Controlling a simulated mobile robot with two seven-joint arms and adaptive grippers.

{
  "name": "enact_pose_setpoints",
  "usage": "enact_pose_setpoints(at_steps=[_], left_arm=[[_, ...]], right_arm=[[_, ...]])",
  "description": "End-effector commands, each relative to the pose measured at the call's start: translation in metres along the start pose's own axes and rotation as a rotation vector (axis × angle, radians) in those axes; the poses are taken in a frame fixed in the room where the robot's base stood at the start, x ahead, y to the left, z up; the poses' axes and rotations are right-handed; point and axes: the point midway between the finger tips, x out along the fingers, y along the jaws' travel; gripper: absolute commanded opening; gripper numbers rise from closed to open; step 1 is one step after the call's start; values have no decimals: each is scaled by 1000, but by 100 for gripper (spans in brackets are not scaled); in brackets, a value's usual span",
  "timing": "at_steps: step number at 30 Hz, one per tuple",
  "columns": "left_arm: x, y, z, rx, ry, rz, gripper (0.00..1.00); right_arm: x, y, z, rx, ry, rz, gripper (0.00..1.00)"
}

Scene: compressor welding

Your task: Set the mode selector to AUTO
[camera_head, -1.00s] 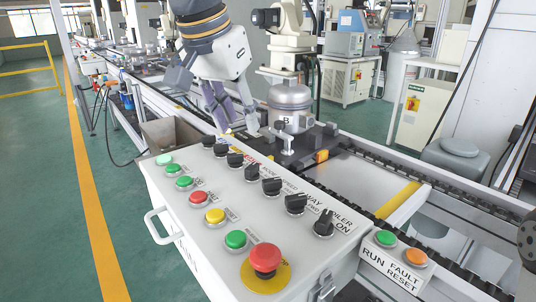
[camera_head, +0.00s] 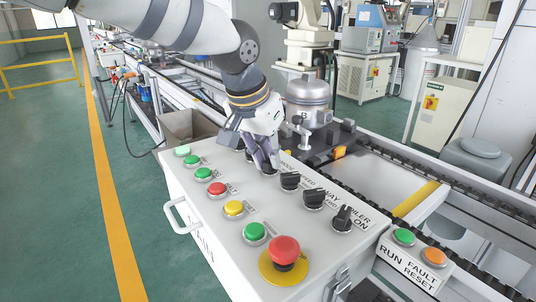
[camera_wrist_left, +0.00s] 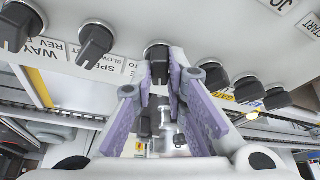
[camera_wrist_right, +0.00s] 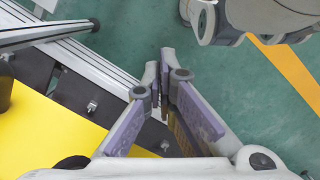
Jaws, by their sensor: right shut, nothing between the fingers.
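The control box (camera_head: 205,215) carries a row of black rotary selectors. The selector beside the speed selector (camera_head: 290,181), seemingly the mode selector, is largely hidden by my left gripper (camera_head: 266,168). In the left wrist view this black knob (camera_wrist_left: 158,66) stands between the two fingertips, its handle in line with the fingers. The left fingers (camera_wrist_left: 160,82) flank the knob closely; whether they press on it cannot be told. My right gripper (camera_wrist_right: 160,72) is shut and empty, in the right wrist view only, above the floor and a metal frame.
Selectors for way (camera_head: 314,199) and boiler (camera_head: 343,218) are nearer on the panel. A row of coloured buttons and a red emergency stop (camera_head: 285,251) line its left side. A metal compressor (camera_head: 308,100) stands behind the box. Another knob (camera_wrist_left: 215,77) sits close beside the left fingers.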

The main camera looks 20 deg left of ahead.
Motion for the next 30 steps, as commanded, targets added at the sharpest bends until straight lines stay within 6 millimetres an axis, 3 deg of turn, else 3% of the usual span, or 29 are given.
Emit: enact_pose_setpoints(at_steps=[14,30], left_arm=[[0,-1,0,76,-2,35,0],[2,-4,0,475,-4,203,0]], right_arm=[[0,0,0,0,0,0,0],[3,0,3,0,-13,0,0]])
